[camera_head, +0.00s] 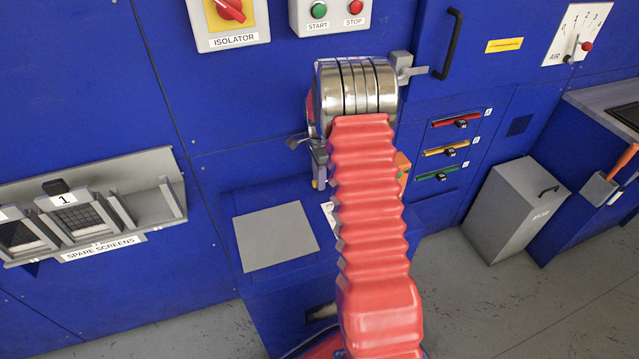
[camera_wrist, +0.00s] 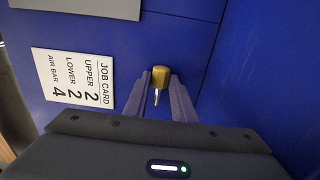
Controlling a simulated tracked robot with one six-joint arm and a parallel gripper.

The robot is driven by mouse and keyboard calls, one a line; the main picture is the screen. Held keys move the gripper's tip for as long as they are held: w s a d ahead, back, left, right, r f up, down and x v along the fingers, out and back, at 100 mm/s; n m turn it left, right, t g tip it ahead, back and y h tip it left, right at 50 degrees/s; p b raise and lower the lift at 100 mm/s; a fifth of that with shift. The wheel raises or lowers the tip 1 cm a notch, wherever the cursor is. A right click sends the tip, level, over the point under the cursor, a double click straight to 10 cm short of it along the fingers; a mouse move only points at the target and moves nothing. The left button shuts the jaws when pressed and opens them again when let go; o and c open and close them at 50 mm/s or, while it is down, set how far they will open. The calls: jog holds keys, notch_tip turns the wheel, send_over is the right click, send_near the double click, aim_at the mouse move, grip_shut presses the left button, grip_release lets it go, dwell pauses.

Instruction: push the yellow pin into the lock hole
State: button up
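In the wrist view the yellow pin (camera_wrist: 161,76) has a yellow knob and a thin silver shaft that points toward the bottom of the picture. My gripper (camera_wrist: 161,78) has one grey finger on each side of the knob, with no clear gap, and appears shut on it. I cannot make out the lock hole in either view.
A white job card (camera_wrist: 76,82) is on the blue panel left of the fingers. In the head view a grey plate (camera_head: 276,237) lies on the blue ledge beside my arm. A lever bracket (camera_head: 408,68) sticks out right of the drum. A grey bin (camera_head: 510,210) stands on the right.

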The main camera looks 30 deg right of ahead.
grip_shut()
jog(key=shift+r, duration=0.1)
jog(key=shift+s+r, duration=0.15)
jog(key=shift+r, duration=0.35)
notch_tip(320, 180, up, 6)
jog(key=shift+f, duration=0.15)
jog(key=s+a, duration=0.2)
jog(key=s, duration=0.7)
jog(key=s+a, duration=0.3)
jog(key=s, duration=0.7)
jog(key=shift+a, duration=0.1)
